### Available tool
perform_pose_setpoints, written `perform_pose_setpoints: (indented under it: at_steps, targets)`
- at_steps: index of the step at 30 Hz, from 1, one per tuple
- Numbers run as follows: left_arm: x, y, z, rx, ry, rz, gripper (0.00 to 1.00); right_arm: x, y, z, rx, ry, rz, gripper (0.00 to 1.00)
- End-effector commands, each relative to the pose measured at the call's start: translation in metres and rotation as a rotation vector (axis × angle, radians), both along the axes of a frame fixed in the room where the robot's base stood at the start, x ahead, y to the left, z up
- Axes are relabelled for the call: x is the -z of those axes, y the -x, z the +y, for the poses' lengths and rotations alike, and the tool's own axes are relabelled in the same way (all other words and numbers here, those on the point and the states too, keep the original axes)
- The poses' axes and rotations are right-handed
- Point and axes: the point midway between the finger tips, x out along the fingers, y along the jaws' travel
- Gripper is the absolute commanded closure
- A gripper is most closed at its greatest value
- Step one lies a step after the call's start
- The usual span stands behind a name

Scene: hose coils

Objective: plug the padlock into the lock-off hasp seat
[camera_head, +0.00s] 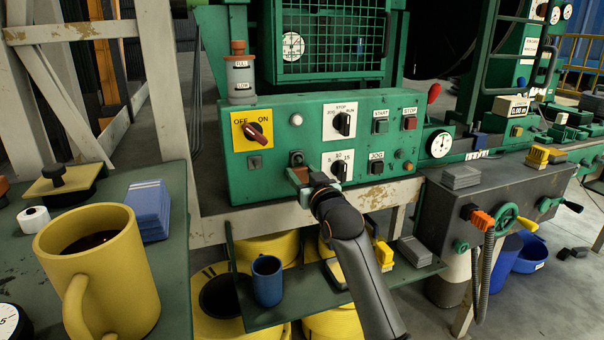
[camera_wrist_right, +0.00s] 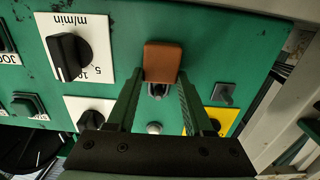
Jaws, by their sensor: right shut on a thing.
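The padlock is a small brown-orange block. It sits between the fingertips of my right gripper (camera_head: 302,180), close against the front of the green control panel. In the right wrist view the padlock (camera_wrist_right: 162,62) is held by the tips of the right gripper (camera_wrist_right: 161,80). The lock-off hasp seat (camera_head: 296,158) is a dark fitting on the panel, just above the padlock in the head view. In the right wrist view a grey metal part (camera_wrist_right: 157,90) shows beside the padlock's edge; I cannot tell whether it is shackle or seat, nor whether they touch. My left gripper is not in view.
The green panel (camera_head: 280,183) carries a yellow OFF/ON switch (camera_head: 257,131) left of the seat and a black dial (camera_head: 339,167) close to its right. A shelf with a blue mug (camera_head: 267,281) lies below. A yellow mug (camera_head: 99,270) stands on the left bench.

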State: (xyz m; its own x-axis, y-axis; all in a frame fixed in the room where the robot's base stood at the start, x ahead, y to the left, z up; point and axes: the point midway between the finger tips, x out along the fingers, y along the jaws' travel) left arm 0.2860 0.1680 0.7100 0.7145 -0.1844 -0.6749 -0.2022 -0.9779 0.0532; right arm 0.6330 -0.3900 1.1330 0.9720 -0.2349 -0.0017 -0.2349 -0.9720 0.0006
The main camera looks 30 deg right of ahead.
Motion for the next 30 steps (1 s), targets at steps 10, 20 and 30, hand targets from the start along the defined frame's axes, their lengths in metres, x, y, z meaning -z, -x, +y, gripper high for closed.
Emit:
perform_pose_setpoints:
  at_steps: [10,20,30]
  targets:
    - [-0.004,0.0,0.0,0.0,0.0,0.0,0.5,-0.001,0.005,0.001,0.0,-0.001,-0.002,1.0]
    - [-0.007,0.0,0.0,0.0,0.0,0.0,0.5,-0.001,0.009,0.002,0.0,-0.001,-0.001,1.0]
    - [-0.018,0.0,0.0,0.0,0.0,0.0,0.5,-0.002,0.025,0.006,0.0,-0.001,-0.001,1.0]
